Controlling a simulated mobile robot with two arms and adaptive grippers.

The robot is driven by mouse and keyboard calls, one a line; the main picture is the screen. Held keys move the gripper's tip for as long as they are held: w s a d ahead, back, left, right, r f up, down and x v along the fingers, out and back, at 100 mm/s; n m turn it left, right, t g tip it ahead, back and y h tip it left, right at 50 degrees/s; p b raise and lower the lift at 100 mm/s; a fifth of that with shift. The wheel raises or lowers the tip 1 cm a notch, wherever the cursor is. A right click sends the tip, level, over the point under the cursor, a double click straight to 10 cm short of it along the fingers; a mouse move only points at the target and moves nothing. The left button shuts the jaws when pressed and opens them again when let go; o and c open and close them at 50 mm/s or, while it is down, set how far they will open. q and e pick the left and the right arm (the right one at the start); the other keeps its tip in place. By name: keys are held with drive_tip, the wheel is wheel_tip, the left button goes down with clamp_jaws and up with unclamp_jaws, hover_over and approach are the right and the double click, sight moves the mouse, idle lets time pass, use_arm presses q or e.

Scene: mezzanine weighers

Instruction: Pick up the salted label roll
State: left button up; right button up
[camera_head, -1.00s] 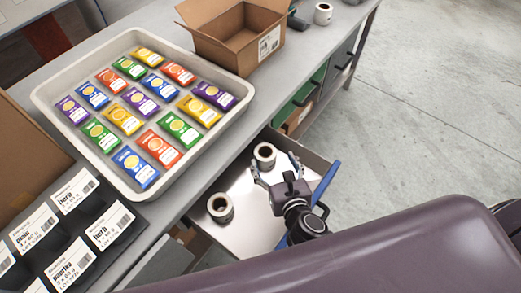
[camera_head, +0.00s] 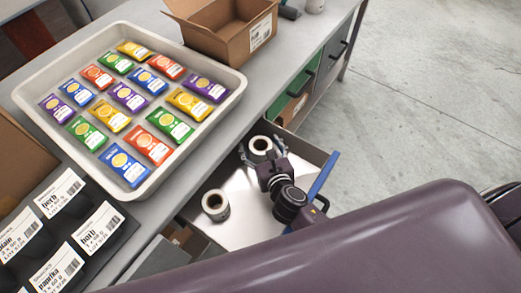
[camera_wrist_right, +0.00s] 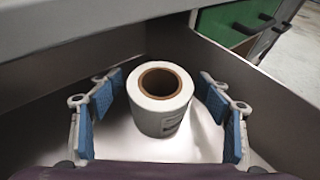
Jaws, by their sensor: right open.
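Two white label rolls with brown cores stand in the open drawer (camera_head: 243,228). The far roll (camera_head: 260,146) is by the drawer's back end; the near roll (camera_head: 215,206) is closer to the worktop side. I cannot read which one is salted. My right gripper (camera_head: 262,150) is open, its fingers at either side of the far roll. In the right wrist view the far roll (camera_wrist_right: 160,112) stands upright between the blue-padded fingers (camera_wrist_right: 159,90), with a gap on both sides. The near roll is out of that view. My left gripper is not in view.
The drawer's blue-edged front (camera_head: 323,176) and its walls stand close around my right gripper. On the worktop are a tray (camera_head: 160,188) of coloured packets, an open carton (camera_head: 228,42) and a black label holder (camera_head: 118,238). Open floor lies to the right.

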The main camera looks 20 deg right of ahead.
drive_tip(key=c, duration=1.3)
drive_tip(key=shift+c, duration=0.4)
drive_tip(key=shift+r, duration=0.15)
